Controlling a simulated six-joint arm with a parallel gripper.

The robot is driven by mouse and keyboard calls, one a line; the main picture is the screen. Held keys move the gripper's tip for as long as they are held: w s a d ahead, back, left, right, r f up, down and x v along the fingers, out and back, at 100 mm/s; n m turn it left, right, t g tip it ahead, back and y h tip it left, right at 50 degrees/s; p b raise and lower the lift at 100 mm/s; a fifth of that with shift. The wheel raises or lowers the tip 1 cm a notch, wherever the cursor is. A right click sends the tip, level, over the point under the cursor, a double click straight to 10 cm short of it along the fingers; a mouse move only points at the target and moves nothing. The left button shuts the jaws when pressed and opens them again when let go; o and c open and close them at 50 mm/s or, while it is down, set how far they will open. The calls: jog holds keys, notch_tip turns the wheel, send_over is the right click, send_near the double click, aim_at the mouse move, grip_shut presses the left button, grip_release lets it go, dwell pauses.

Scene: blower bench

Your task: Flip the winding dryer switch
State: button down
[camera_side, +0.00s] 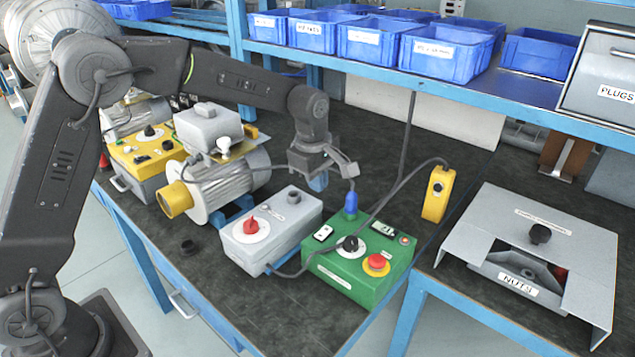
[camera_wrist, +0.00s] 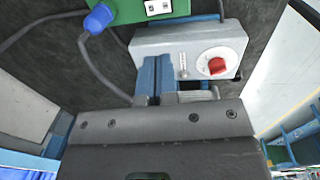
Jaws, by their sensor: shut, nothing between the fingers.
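Three control boxes with switches stand on the dark bench, and their labels are too small to read, so I cannot tell which is the winding dryer's. The grey box (camera_side: 280,232) has a red rotary knob (camera_side: 250,226), pointed to in the wrist view too (camera_wrist: 217,66). The green box (camera_side: 345,279) has a black knob (camera_side: 350,243), a red button on yellow (camera_side: 376,262) and a white rocker (camera_side: 323,233). The yellow-topped box (camera_side: 143,155) has a black knob (camera_side: 149,131). My gripper (camera_side: 318,182) is shut and empty, above and behind the grey box; its blue fingers (camera_wrist: 158,76) overlap that box in the wrist view.
A motor with a yellow end (camera_side: 225,190) lies left of the grey box. A blue plug (camera_side: 351,205) and cables rise near the green box. A shelf of blue bins (camera_side: 370,42) crosses the back. A grey NUTS enclosure (camera_side: 555,225) stands right.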

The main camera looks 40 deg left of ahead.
aim_at(326, 230)
jog(key=shift+w, duration=0.7)
jog(key=f, duration=0.4)
jog(key=w+f, duration=0.1)
jog(key=f, duration=0.9)
jog(key=shift+w, duration=0.35)
jog(key=shift+f, duration=0.2)
